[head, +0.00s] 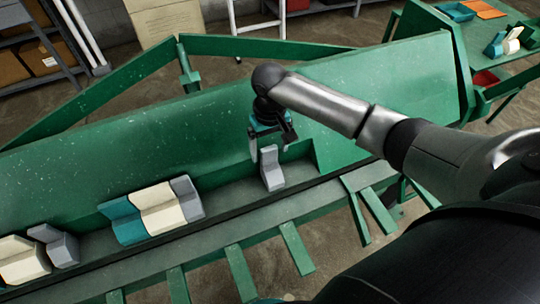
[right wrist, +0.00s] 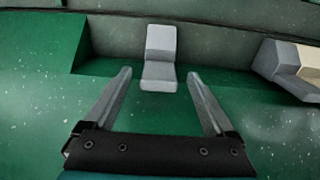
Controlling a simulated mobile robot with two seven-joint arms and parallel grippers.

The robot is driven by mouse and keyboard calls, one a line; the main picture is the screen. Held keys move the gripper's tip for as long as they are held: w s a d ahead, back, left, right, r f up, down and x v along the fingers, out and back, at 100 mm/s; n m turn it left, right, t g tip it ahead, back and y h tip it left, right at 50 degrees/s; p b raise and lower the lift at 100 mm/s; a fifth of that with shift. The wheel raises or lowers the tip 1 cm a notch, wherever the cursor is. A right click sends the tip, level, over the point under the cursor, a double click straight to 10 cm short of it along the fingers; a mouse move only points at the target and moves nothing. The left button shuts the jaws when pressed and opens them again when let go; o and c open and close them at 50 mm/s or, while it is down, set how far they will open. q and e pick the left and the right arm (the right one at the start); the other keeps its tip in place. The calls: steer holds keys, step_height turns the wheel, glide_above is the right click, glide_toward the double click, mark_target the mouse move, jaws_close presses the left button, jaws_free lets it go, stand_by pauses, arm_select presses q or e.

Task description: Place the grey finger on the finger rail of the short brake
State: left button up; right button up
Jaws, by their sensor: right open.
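A grey finger (head: 270,170) stands by itself on the finger rail (head: 228,198) of the green short brake (head: 110,140). It looks upright and apart from the row to its left. My right gripper (head: 271,146) is just above and behind it, open, with its fingertips pointing down. In the right wrist view the same grey finger (right wrist: 159,62) appears centred between the two open fingertips (right wrist: 160,75), with visible gaps on both sides. I see no contact. My left gripper is not in view.
Left along the rail are a teal finger (head: 122,220), cream fingers (head: 160,208) and another grey finger (head: 187,196). Farther left are a cream block (head: 20,262) and a grey one (head: 56,245).

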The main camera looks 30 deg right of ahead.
step_height(320, 180, up, 7)
steer(key=shift+f, duration=0.15)
stand_by(1.2)
